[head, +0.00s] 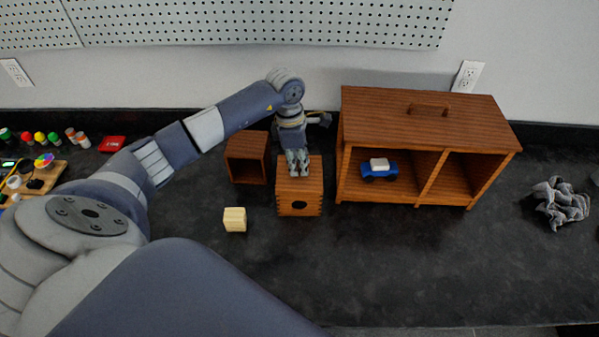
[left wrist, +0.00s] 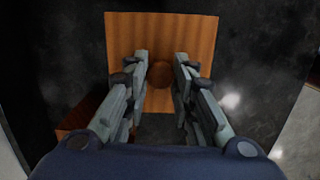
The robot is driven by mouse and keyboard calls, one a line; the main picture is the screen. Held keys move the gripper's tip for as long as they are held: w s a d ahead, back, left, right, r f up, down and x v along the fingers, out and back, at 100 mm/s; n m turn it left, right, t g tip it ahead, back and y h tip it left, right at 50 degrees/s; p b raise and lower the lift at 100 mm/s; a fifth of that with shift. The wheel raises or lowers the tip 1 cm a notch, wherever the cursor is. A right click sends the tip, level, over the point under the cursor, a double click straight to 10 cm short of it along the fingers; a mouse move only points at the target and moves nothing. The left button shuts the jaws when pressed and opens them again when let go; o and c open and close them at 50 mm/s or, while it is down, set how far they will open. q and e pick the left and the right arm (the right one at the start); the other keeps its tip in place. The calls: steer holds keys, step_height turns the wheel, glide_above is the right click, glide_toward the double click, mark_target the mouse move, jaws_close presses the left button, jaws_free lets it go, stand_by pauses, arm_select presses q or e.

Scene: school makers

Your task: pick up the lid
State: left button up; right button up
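The lid (head: 312,165) appears to be the square wooden top of a small jointed wooden box (head: 283,204) with a dark round hole in its front. In the left wrist view the lid (left wrist: 200,35) shows wood grain and a round brown knob (left wrist: 160,74). My left gripper (head: 298,172) points down at the lid from above. In the left wrist view its two fingers (left wrist: 161,66) are apart, one on each side of the knob, with a small gap visible. I cannot tell whether they touch the lid's surface. My right gripper is not in view.
An open wooden box (head: 246,158) stands close left of the jointed box. A larger wooden cabinet (head: 375,130) with a top handle stands to the right, holding a blue toy car (head: 379,172). A pale wood block (head: 235,219) lies in front. A grey cloth (head: 560,203) lies far right.

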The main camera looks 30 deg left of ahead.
arm_select(q)
jaws_close()
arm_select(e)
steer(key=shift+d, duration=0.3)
arm_select(q)
steer(key=shift+r, duration=0.2)
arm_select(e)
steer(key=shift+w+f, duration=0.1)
